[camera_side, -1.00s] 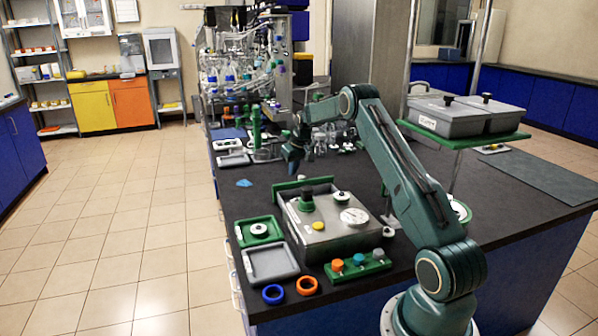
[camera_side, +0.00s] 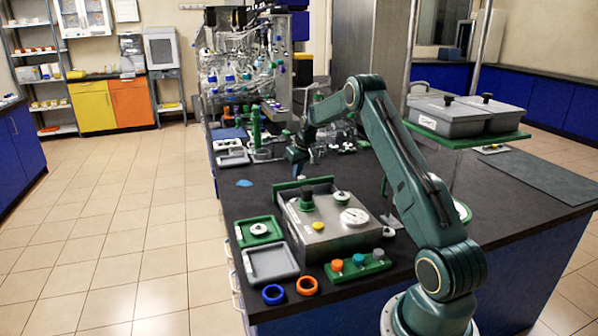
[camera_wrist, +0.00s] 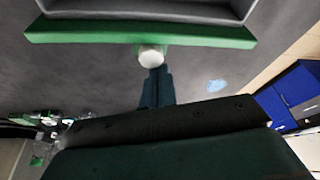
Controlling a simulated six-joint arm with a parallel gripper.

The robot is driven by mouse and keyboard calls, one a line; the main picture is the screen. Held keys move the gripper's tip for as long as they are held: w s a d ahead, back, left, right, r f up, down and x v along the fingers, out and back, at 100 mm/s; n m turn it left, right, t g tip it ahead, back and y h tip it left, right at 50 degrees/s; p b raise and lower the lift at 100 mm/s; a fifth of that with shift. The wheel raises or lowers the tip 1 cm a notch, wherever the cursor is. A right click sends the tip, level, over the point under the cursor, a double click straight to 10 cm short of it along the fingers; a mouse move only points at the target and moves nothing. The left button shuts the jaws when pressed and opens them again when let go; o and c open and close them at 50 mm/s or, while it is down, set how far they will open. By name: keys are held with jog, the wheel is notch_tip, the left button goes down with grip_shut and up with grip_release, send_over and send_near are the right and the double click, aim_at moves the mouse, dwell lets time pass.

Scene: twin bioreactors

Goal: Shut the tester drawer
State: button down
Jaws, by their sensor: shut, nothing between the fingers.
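The tester (camera_side: 318,238) is a grey metal box on the dark bench in the side view, with knobs and a dial on top. Its drawer has a green front (camera_side: 290,189) at the far side of the box; this front also shows in the wrist view (camera_wrist: 90,33). A grey tray (camera_wrist: 200,13) behind the front is partly in view, so the drawer stands open. A round white knob (camera_wrist: 151,57) sticks out from the front's middle. My gripper (camera_wrist: 157,72) is shut and empty, its tips right at the knob. I cannot tell whether they touch.
A green tray (camera_side: 243,241), a grey tray (camera_side: 250,270), two rings and a green rack (camera_side: 345,275) lie around the tester's near and left sides. A small blue piece (camera_side: 244,183) lies left of my gripper. Glassware stands farther back.

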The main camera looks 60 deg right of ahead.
jog(key=shift+s+a, duration=4.2)
jog(key=shift+f, duration=0.15)
jog(key=shift+w, duration=0.1)
jog(key=shift+w+d+r, duration=0.1)
jog(key=shift+w+d, duration=0.25)
jog(key=shift+w, duration=0.25)
jog(key=shift+w+d+r, duration=0.1)
jog(key=shift+w+d, duration=0.2)
jog(key=shift+w, duration=0.35)
jog(key=shift+w+d, duration=0.35)
jog(key=shift+w, duration=0.25)
jog(key=v, duration=1)
jog(key=shift+r, duration=0.1)
